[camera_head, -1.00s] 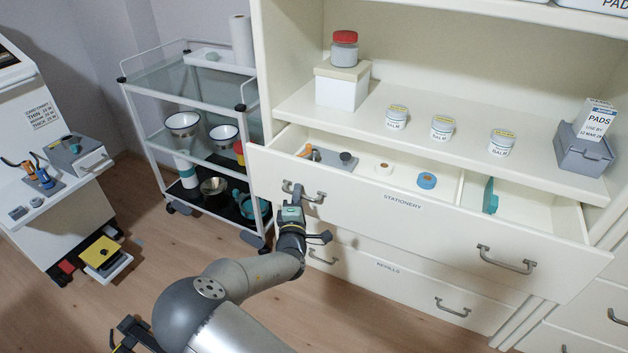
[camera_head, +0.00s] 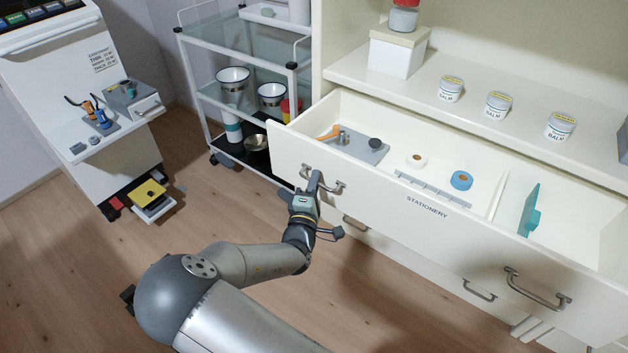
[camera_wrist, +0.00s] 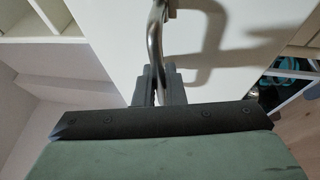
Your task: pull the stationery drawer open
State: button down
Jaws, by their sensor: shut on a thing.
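The stationery drawer (camera_head: 455,232) is a wide cream drawer with "STATIONERY" on its front, and it stands well out of the cabinet. Its left handle (camera_head: 338,186) is a grey metal bar; the right handle (camera_head: 537,290) is free. My gripper (camera_head: 314,182) is shut on the left handle. In the wrist view the fingers (camera_wrist: 158,88) close around the handle bar (camera_wrist: 155,40). Inside the drawer lie a grey plate with a dark knob (camera_head: 352,146), a white tape roll (camera_head: 415,160), a blue roll (camera_head: 461,180), a grey ruler-like strip (camera_head: 432,190) and a teal item (camera_head: 530,212) behind a divider.
Several balm jars (camera_head: 497,105) and a white box (camera_head: 398,52) stand on the shelf above. A glass-shelved trolley (camera_head: 225,65) with bowls is left of the cabinet. A white machine (camera_head: 75,95) stands at far left.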

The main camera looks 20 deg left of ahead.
jog(key=c, duration=1.8)
grip_release()
jog(key=s+f, duration=0.3)
jog(key=s, duration=1.4)
jog(key=shift+d+p, duration=0.4)
jog(key=shift+p, duration=0.05)
jog(key=shift+f, duration=0.1)
jog(key=w+d+r+m+g+h+p, duration=0.2)
jog(key=w+d+m+g+p, duration=0.35)
jog(key=m+g, duration=0.25)
jog(key=d+r+m+g+y+p, duration=0.2)
jog(key=d+r+m+g+p, duration=0.3)
jog(key=r, duration=0.4)
jog(key=s+d+r+m+g+p, duration=0.6)
jog(key=s+d+r, duration=1)
jog(key=d+r, duration=0.3)
jog(key=shift+s+d+r+g+h+p, duration=0.15)
jog(key=shift+d+r+g+h+p, duration=0.2)
jog(key=shift+r+p, duration=0.4)
